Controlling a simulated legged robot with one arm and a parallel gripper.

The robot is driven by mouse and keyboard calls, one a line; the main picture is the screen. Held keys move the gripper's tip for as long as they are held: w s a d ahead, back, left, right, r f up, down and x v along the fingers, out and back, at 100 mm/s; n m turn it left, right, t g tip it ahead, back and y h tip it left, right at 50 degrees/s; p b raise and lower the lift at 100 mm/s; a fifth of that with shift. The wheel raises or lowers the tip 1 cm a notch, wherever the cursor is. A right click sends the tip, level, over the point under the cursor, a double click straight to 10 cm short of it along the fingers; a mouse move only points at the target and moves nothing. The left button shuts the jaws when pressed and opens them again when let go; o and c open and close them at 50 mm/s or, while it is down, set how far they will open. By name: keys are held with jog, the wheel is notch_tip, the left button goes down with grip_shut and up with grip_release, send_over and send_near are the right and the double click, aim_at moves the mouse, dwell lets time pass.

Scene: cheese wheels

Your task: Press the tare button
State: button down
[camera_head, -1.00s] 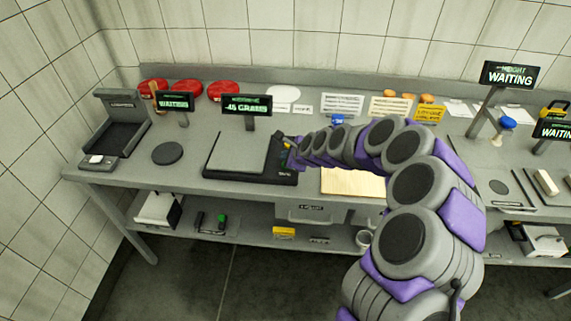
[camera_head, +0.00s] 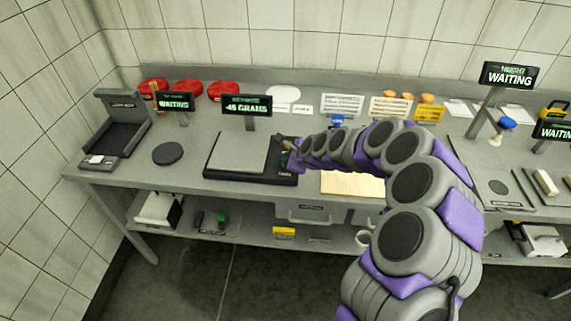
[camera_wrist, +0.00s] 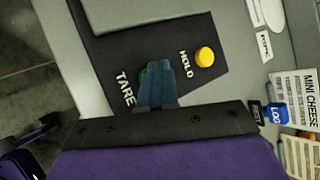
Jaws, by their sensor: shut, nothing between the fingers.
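The scale (camera_head: 240,152) has a grey plate on a black base and sits on the bench. Its display (camera_head: 247,105) appears to read -45 GRAMS. In the wrist view, the TARE label (camera_wrist: 125,88) is beside a green button (camera_wrist: 143,74), mostly hidden behind my fingers. A yellow button (camera_wrist: 205,57) is next to the HOLD label. My gripper (camera_wrist: 158,66) is shut and empty, its blue fingertips over the green button. I cannot tell whether they touch it. In the head view, my gripper (camera_head: 288,143) is at the right edge of the scale.
A wooden board (camera_head: 352,183) lies right of the scale, below my arm. A blue-topped item (camera_head: 337,120) and several paper cards stand behind. A dark round pad (camera_head: 168,153) is to the left. Red wheels (camera_head: 187,88) line the back wall.

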jog(key=shift+f, duration=0.4)
dwell(0.3)
jog(key=shift+r, duration=0.15)
jog(key=shift+r+p, duration=0.7)
jog(key=shift+r+p, duration=2.15)
jog(key=shift+r, duration=0.35)
